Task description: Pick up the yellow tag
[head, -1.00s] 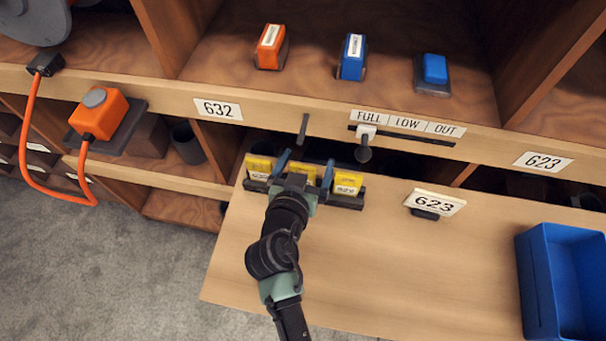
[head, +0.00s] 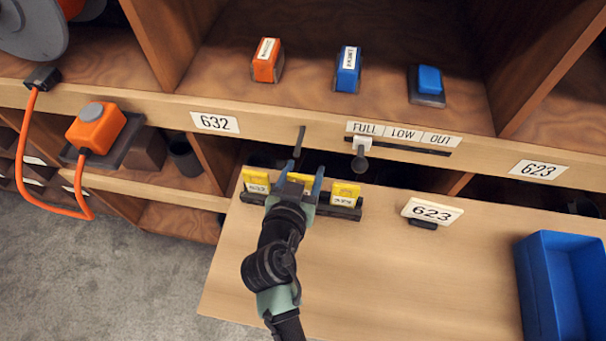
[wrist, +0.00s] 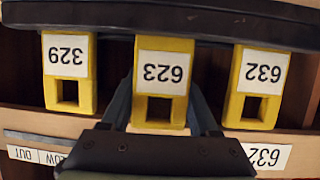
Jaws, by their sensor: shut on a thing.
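Three yellow tags stand in a row in a black holder (head: 351,213) on the wooden ledge. The wrist view shows them upside down: 329 (wrist: 70,85), 623 (wrist: 162,75) in the middle, and 632 (wrist: 262,80). In the head view the outer tags are at the left (head: 256,180) and right (head: 345,193). My gripper (head: 303,175) is shut on the middle tag, 623, with one finger on each side. Its fingertips are partly hidden behind the tag in the wrist view. The tag's far end appears to be still at the holder.
A white 623 sign (head: 432,211) stands right of the holder, and a blue bin (head: 545,300) farther right. Above are a FULL/LOW/OUT slider (head: 361,145) and a dark hanging lever (head: 299,140). The ledge's middle is bare.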

